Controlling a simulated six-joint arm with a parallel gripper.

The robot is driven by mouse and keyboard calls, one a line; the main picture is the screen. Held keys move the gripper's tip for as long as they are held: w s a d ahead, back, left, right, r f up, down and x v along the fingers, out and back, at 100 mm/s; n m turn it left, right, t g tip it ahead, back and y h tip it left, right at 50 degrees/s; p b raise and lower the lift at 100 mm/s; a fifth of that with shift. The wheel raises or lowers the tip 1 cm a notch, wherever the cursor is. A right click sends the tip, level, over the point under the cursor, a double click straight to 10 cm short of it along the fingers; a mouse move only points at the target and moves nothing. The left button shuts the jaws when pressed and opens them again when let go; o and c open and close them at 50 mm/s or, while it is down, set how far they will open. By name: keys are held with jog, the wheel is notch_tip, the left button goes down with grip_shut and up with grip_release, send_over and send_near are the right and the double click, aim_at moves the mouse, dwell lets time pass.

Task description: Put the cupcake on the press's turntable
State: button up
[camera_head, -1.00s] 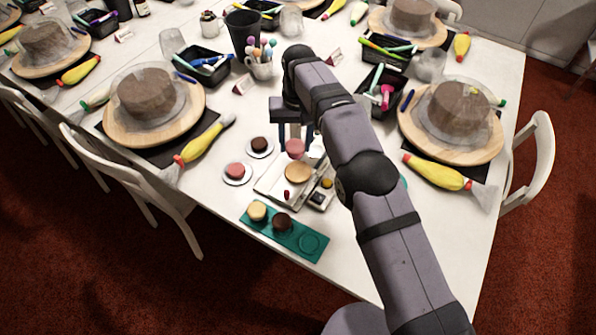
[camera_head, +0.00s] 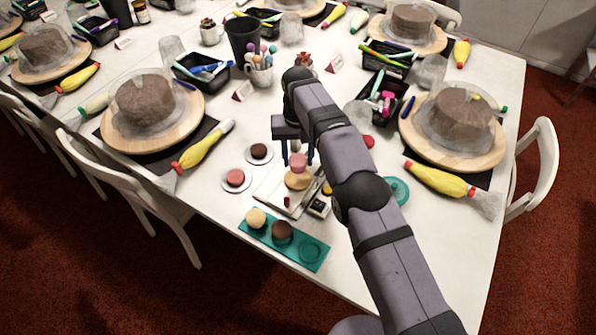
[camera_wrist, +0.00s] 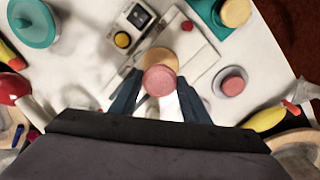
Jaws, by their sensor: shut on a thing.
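A pink-topped cupcake (camera_head: 298,161) is between the fingers of my gripper (camera_head: 297,155), which is shut on it. In the head view it appears just over the round tan turntable (camera_head: 297,181) of the press (camera_head: 272,192). In the wrist view the cupcake (camera_wrist: 160,80) sits between the two dark fingers of my gripper (camera_wrist: 159,84) and covers part of the turntable (camera_wrist: 161,56). I cannot tell whether its base touches the turntable.
A teal tray (camera_head: 312,252) holds a cream cupcake (camera_head: 256,218) and a dark one (camera_head: 281,232). Saucers with a pink treat (camera_head: 235,177) and a dark treat (camera_head: 259,151) stand left of the press. A small box with a yellow button (camera_wrist: 122,40) is beside the press.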

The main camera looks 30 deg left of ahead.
aim_at(298, 168)
jog(key=shift+f+p, duration=0.7)
jog(key=shift+f, duration=1.8)
jog(key=shift+f, duration=0.2)
jog(key=o, duration=1)
jog(key=shift+o, duration=0.2)
jog(key=shift+r, duration=0.15)
notch_tip(298, 168, up, 11)
jog(key=shift+f+p, duration=0.1)
jog(key=shift+p, duration=0.5)
jog(key=shift+r+p, duration=0.55)
jog(key=shift+r, duration=0.1)
